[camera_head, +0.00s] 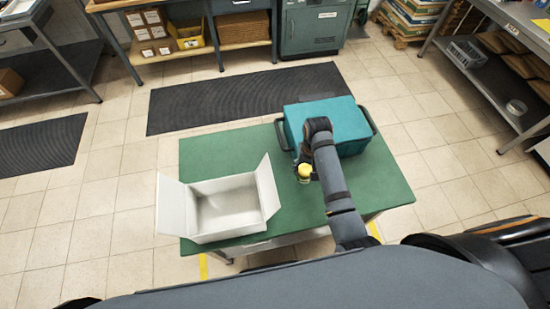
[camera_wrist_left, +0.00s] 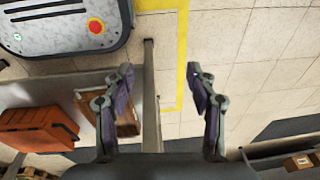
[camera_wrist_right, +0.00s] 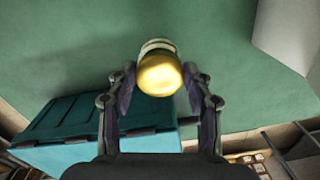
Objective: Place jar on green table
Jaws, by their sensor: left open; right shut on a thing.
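The jar (camera_head: 304,171) has a yellow lid and a pale body. In the right wrist view the jar (camera_wrist_right: 159,72) sits between the fingertips of my right gripper (camera_wrist_right: 158,80), which is shut on it. The green table (camera_head: 380,188) lies under the jar. I cannot tell whether the jar's base touches the table. In the head view my right arm hides part of my right gripper (camera_head: 304,178). My left gripper (camera_wrist_left: 165,75) is open and empty in the left wrist view, away from the green table, with floor and a shelf below it.
An open white box (camera_head: 178,207) stands on the table's left part. A teal lidded crate (camera_head: 352,146) stands at its back right. Bare tabletop lies between them and at the front right. Dark mats (camera_head: 240,98) lie on the floor behind the table.

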